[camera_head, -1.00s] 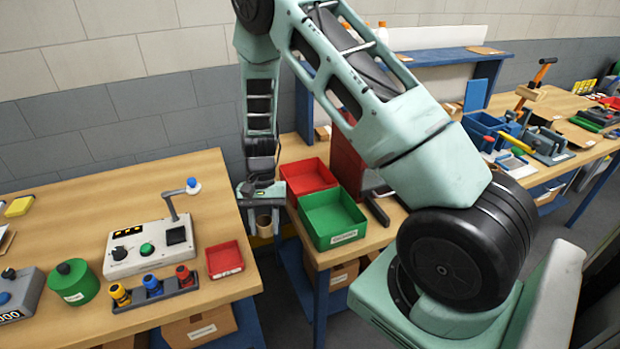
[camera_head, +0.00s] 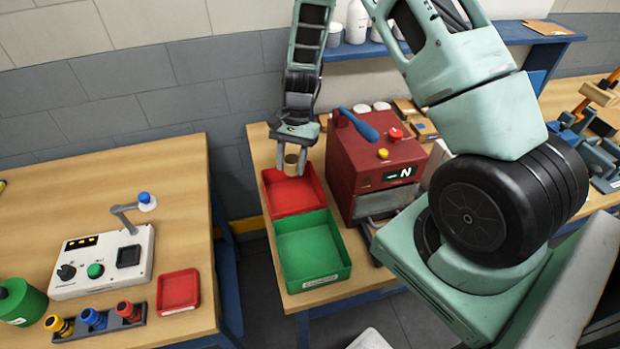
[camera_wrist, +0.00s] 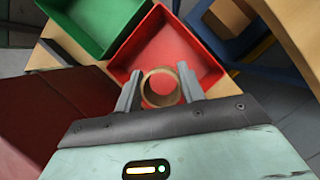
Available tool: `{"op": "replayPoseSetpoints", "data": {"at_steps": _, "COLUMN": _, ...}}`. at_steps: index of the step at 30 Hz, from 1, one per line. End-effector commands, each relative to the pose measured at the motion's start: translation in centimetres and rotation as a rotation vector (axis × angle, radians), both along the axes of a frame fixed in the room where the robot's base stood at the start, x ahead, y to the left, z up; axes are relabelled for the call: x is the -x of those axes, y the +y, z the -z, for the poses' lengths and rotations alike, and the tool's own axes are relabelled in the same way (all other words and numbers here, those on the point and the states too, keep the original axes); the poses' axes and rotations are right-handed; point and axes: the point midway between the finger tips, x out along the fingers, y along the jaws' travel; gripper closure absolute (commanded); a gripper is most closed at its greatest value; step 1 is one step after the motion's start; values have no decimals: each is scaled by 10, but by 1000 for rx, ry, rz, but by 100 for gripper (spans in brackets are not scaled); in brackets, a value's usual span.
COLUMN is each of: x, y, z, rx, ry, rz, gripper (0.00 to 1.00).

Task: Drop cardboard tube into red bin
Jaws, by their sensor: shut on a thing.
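The cardboard tube (camera_head: 291,161) is a short tan ring held between the fingers of my gripper (camera_head: 293,166). In the wrist view the tube (camera_wrist: 160,88) sits between the two grey fingertips of my gripper (camera_wrist: 159,90), and I look through its opening onto red. The red bin (camera_head: 296,196) is an open tray on the middle bench, and it also shows in the wrist view (camera_wrist: 205,62). My gripper is shut on the tube above the far part of the red bin. The bin's far rim is partly hidden by the gripper and tube.
A green bin (camera_head: 312,250) adjoins the red bin on the near side. A red machine with a blue handle (camera_head: 375,165) stands just right of the bins. A small red tray (camera_head: 178,291) lies on the left bench, across a gap.

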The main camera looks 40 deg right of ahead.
Motion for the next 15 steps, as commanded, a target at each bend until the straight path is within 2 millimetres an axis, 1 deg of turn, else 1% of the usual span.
{"op": "replayPoseSetpoints", "data": {"at_steps": 4, "x": 0, "y": 0, "z": 3, "rx": -1, "ry": 0, "rz": -1, "gripper": 82}}
{"op": "replayPoseSetpoints", "data": {"at_steps": 8, "x": 0, "y": 0, "z": 11, "rx": 0, "ry": 1, "rz": 0, "gripper": 82}}
{"op": "replayPoseSetpoints", "data": {"at_steps": 15, "x": 0, "y": 0, "z": 38, "rx": -1, "ry": 1, "rz": 0, "gripper": 82}}
